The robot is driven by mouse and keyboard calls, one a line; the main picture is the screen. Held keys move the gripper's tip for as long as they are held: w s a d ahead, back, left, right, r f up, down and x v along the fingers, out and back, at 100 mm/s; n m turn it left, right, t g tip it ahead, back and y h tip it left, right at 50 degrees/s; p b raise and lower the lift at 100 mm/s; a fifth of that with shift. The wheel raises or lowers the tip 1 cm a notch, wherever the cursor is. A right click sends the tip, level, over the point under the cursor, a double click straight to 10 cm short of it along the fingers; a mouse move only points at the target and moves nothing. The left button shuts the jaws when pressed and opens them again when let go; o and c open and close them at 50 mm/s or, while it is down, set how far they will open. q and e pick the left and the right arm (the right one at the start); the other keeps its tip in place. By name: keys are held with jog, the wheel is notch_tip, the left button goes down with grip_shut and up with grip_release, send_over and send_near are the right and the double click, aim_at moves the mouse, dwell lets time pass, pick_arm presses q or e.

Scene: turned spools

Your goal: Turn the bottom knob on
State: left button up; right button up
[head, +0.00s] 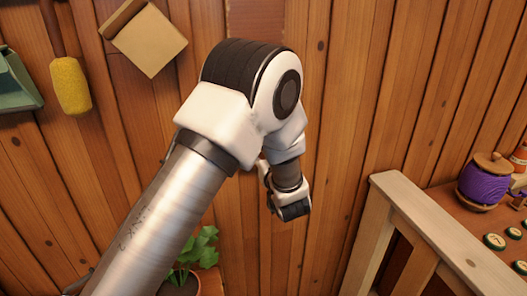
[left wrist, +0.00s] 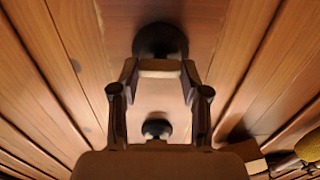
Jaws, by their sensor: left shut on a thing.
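The bottom knob (left wrist: 160,38) is dark and round on a wooden wall panel, at the top of the left wrist view, which looks upside down compared with the head view. My left gripper (left wrist: 160,72) is shut on it, its two fingers on either side of a pale piece in front of the dark disc. Another dark knob (left wrist: 157,128) shows lower in that view, apart from the fingertips. In the head view my left arm reaches to the wall and hides both knobs. The knob's angle is hard to tell. My right gripper is out of view.
A cardboard-coloured box (head: 146,40), a yellow sponge-like brush (head: 70,86) and a green item (head: 16,82) are at the upper left. A potted plant (head: 192,254) is below my arm.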

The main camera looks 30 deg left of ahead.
pick_arm(q)
jog(key=shift+w+a+m+p, duration=0.1)
jog(key=shift+m+p, duration=2.1)
jog(key=shift+m, duration=2.2)
jog(key=shift+w+m+p, duration=0.1)
jog(key=shift+m+p, duration=2.05)
jog(key=shift+m, duration=2.25)
